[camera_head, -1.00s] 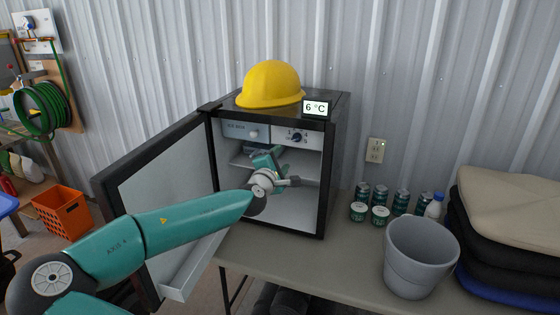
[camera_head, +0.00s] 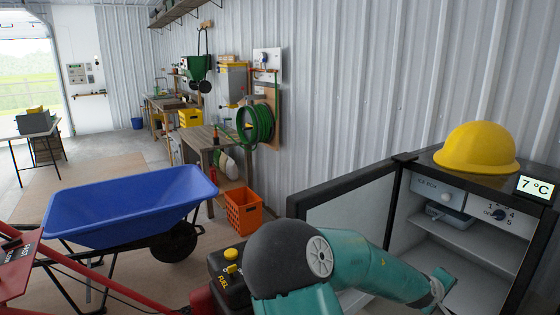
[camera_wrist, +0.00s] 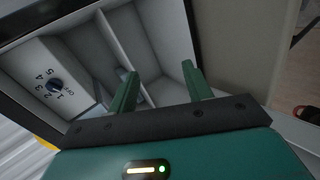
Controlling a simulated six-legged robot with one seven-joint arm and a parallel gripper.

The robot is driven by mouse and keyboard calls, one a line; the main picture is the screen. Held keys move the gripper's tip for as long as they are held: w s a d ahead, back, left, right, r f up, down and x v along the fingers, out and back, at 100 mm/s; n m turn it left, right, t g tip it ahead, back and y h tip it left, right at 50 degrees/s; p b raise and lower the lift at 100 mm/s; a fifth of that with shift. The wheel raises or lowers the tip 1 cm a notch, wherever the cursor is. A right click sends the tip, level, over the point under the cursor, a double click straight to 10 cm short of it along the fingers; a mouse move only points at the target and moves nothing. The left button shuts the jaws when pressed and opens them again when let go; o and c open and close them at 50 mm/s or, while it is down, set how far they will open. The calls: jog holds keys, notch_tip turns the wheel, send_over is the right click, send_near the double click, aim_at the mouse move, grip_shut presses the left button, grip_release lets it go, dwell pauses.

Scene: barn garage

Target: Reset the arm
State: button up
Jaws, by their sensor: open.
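My teal arm reaches from the bottom of the head view to the right, toward the open mini fridge (camera_head: 395,220). My gripper shows only in small part by the fridge's lower opening in that view. In the wrist view my gripper (camera_wrist: 160,88) has its two green fingers spread apart with nothing between them. Beyond the fingers, that view shows the fridge's shelves (camera_wrist: 135,45) and numbered dial (camera_wrist: 55,86), tilted. The fridge door (camera_head: 345,210) stands open to the left. Its shelves look bare in the visible part.
A yellow hard hat (camera_head: 478,148) and a display (camera_head: 535,187) reading 7 °C are on the fridge top.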

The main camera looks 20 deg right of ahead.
jog(key=w+a+m+t+y, duration=0.15)
jog(key=w+a+y, duration=0.25)
jog(key=a, duration=0.9)
jog(key=w+a+m+t+y, duration=0.15)
jog(key=w+a+y, duration=0.3)
jog(key=a, duration=0.85)
jog(key=s+a+r+n+y, duration=0.1)
jog(key=s+a+r, duration=0.3)
jog(key=a, duration=0.3)
jog(key=s+a+r, duration=0.4)
jog(key=a+r, duration=0.1)
jog(key=a, duration=0.3)
jog(key=s+a+r+n+y, duration=0.1)
jog(key=s+a+r, duration=0.3)
jog(key=a, duration=0.3)
jog(key=shift+s+a+r+n+t+y, duration=0.2)
jog(key=shift+a+r+n+t+y, duration=0.1)
jog(key=shift+t+y, duration=0.1)
jog(key=c, duration=0.3)
jog(key=shift+d, duration=0.15)
